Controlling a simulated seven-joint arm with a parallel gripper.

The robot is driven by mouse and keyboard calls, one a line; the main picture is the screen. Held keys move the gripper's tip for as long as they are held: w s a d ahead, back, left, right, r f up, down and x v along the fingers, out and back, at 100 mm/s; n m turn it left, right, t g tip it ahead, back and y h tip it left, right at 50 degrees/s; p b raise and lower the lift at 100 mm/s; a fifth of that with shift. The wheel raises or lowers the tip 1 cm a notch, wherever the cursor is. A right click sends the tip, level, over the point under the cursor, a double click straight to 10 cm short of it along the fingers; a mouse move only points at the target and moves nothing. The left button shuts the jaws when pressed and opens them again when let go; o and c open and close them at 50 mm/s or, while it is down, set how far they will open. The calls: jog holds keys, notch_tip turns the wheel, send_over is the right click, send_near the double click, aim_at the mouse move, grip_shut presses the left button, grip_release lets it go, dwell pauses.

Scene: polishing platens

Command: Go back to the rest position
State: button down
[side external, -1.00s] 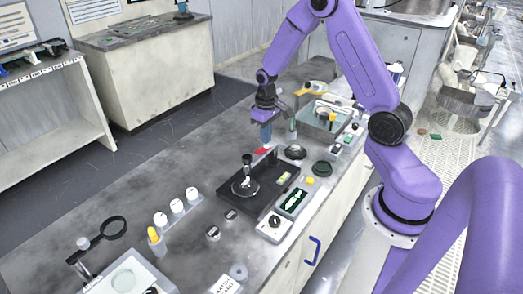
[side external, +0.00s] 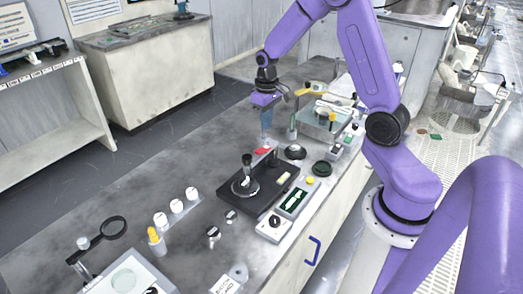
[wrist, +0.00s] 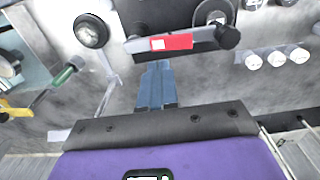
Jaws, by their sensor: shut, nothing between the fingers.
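My gripper (side external: 266,122) is in the air above the bench, just behind the black polishing platen base (side external: 262,205). Its blue fingers also show in the wrist view (wrist: 155,88), closed together with nothing between them. In the wrist view a dark bar with a red and white label (wrist: 172,43) lies past the fingertips, and a gap between them cannot be judged. In the side view the round platen (side external: 245,187) carries a dark upright knob. It stands apart from my gripper.
A grey tray (side external: 313,125) with tools stands behind right. A black round pad (side external: 322,168) and a display unit (side external: 294,199) sit along the right edge. Several white-capped bottles (side external: 177,206) and a magnifier (side external: 113,228) are at the front left. The bench's left side is clear.

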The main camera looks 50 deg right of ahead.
jog(key=s+a+r+n, duration=0.3)
jog(key=s+a, duration=0.3)
jog(key=a, duration=0.2)
jog(key=s+a+r+n, duration=0.3)
jog(key=s+a+r, duration=0.15)
jog(key=a, duration=0.25)
jog(key=s+a+r+n, duration=0.1)
jog(key=s+n, duration=0.2)
jog(key=s, duration=0.5)
jog(key=s+a+n, duration=0.1)
jog(key=s+n, duration=0.2)
jog(key=s, duration=0.6)
jog(key=shift+a+r+n, duration=0.3)
jog(key=shift+a+r, duration=0.05)
jog(key=shift+a, duration=0.05)
